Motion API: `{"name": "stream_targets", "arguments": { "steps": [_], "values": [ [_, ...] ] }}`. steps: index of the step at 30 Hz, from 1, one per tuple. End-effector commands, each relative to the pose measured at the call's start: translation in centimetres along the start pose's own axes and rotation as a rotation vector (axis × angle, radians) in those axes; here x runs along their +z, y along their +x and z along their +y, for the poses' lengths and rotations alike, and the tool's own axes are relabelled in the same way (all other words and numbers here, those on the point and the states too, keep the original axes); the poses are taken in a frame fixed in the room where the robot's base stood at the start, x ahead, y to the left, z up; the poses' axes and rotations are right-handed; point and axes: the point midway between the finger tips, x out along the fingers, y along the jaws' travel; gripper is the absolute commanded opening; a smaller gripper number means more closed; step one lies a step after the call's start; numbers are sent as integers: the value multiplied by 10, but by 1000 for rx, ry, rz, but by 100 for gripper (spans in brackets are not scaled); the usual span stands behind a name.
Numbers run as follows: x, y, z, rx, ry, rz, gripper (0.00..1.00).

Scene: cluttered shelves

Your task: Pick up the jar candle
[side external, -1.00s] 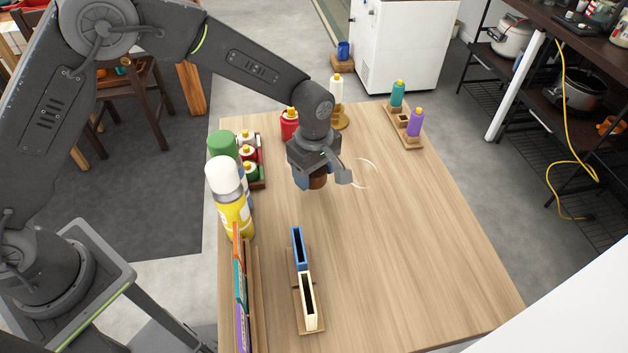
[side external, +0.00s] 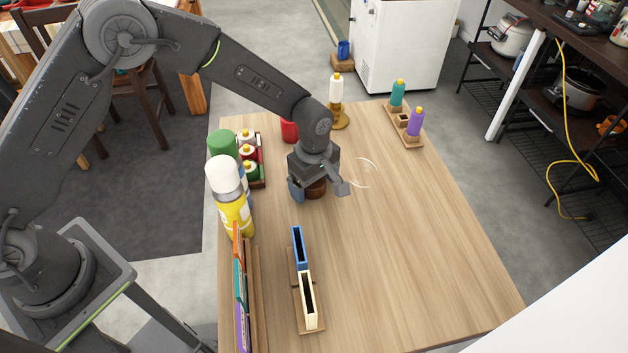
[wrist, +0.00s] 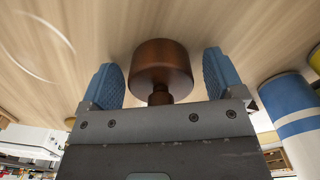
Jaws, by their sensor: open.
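The jar candle appears to be the round brown, copper-coloured piece (wrist: 161,66) with a narrower knob on the side toward my palm. In the wrist view it lies between the two blue-padded fingers of my gripper (wrist: 159,75), with gaps on both sides. In the side external view my gripper (side external: 319,189) points down, low over the left middle of the table. Its fingers are open around the brown piece (side external: 316,190), whose upper part is hidden by the palm.
A yellow spray can (side external: 233,212) and a green-capped container (side external: 222,143) stand left of my gripper, near a rack of small bottles (side external: 257,165). A red bottle (side external: 289,132) is behind it. Narrow blue and cream holders (side external: 298,248) stand in front.

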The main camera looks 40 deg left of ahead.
Motion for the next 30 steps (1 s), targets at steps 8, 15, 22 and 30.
{"name": "stream_targets", "arguments": {
  "steps": [8,15,22,30],
  "values": [
    [0,-13,1,2,0,0,87],
    [0,-61,1,4,0,0,87],
    [0,-104,1,4,0,0,87],
    [0,-123,0,0,0,0,87]
  ]
}}
